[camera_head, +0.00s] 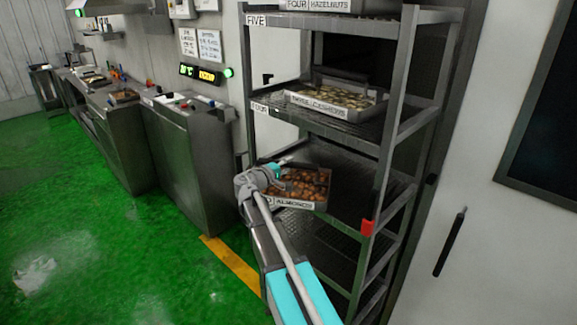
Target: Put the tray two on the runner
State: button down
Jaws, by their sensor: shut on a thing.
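A metal tray (318,203) filled with brown nuts has a front label that ends in "ALMONDS"; the start of the label is partly hidden by my arm. It is at the left side of the rack, below the shelf marked FOUR (290,113). My gripper (284,161) is at the tray's left rear side and is shut on it. The fingertips are small, and their exact contact is hard to see. I cannot tell whether the tray rests on a runner of the rack (392,130) or is held clear of it.
A cashew tray (335,104) sits on the shelf above, and a hazelnut tray (318,5) sits higher. The lower shelves look empty. A red tag (367,228) is on the right front post. A steel control cabinet (190,150) stands left, with open green floor before it.

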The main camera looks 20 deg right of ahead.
dwell(0.3)
jog(key=shift+c, duration=2.3)
grip_release()
jog(key=shift+r, duration=0.1)
jog(key=v, duration=1.2)
